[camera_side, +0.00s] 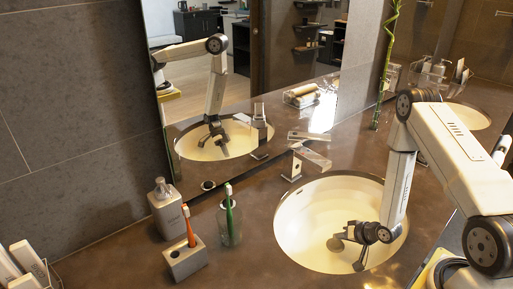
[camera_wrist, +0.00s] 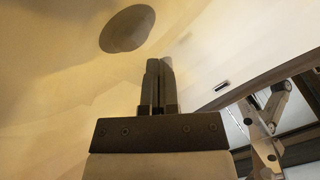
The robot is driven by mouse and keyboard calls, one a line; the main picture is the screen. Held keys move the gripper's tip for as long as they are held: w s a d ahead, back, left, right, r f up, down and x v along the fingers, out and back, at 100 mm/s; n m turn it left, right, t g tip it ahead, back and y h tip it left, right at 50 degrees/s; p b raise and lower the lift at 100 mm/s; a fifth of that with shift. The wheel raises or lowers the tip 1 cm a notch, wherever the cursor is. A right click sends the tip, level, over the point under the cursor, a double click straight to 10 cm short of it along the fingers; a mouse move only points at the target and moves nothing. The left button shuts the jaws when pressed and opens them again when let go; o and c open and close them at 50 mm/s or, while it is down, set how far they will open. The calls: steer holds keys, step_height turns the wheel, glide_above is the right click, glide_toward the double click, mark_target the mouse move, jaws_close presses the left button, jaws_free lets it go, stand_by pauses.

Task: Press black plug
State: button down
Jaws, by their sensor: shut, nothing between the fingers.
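The black plug (camera_wrist: 127,28) shows in the wrist view as a dark round disc in the pale basin, at the top left of centre. In the side view a grey disc, probably the plug (camera_side: 335,244), lies in the sink basin (camera_side: 296,238) to the left of my gripper (camera_side: 359,264). My gripper is inside the basin, pointing down. In the wrist view its two fingers (camera_wrist: 159,72) are together with nothing between them. The plug is beyond the fingertips and to their left, and they look apart from it. The exact height gap cannot be told.
A chrome faucet (camera_side: 307,155) stands behind the basin. A soap dispenser (camera_side: 165,208), a toothbrush holder (camera_side: 185,258) and a glass with a green toothbrush (camera_side: 229,218) stand left on the counter. A mirror (camera_side: 205,110) behind reflects my arm. The basin's left side is clear.

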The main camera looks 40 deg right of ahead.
mark_target(338, 245)
steer(key=shift+r, duration=1.95)
stand_by(1.2)
steer(key=shift+d+r, duration=0.1)
steer(key=shift+r, duration=2.1)
steer(key=shift+f, duration=0.2)
steer(key=shift+f, duration=4.25)
steer(key=shift+f, duration=0.4)
